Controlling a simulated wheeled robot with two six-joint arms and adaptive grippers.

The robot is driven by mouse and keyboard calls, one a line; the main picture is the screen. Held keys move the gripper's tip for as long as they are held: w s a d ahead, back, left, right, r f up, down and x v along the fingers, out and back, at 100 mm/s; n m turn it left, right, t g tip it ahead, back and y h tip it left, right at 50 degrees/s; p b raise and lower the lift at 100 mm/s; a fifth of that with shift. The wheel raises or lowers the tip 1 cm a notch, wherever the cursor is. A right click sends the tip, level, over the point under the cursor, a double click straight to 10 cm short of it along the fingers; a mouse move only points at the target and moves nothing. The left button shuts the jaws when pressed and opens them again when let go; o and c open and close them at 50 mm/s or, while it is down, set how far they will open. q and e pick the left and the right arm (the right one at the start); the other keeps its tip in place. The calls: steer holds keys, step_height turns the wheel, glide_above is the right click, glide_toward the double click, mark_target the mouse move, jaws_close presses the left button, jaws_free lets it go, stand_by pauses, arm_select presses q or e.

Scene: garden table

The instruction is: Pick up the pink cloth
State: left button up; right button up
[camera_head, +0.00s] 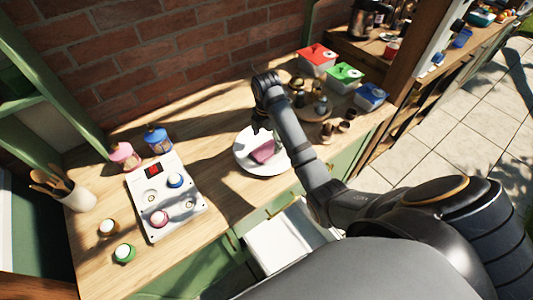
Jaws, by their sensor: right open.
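The pink cloth (263,152) lies on a white round plate (246,163) in the middle of the wooden table. My right arm reaches in from the lower right and over the plate. My right gripper (258,126) is at the plate's far edge, just above the cloth in the picture, and is open. I cannot tell whether it touches the cloth. The arm hides the right part of the plate. My left gripper is not in view.
A white panel (193,211) with coloured knobs lies left of the plate. Pink and blue canisters (157,140) stand behind it. A round tray (302,113) with small jars and several coloured boxes (317,60) stand at the right. A brick wall (150,60) closes off the back.

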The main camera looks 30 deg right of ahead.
mark_target(266, 148)
steer(key=f+b, duration=0.4)
steer(key=f, duration=0.1)
steer(key=shift+w, duration=0.2)
steer(key=shift+r, duration=0.2)
steer(key=shift+s, duration=0.1)
steer(key=c, duration=0.8)
steer(key=shift+c, duration=0.2)
steer(key=shift+r+p, duration=0.15)
steer(key=shift+p, duration=0.2)
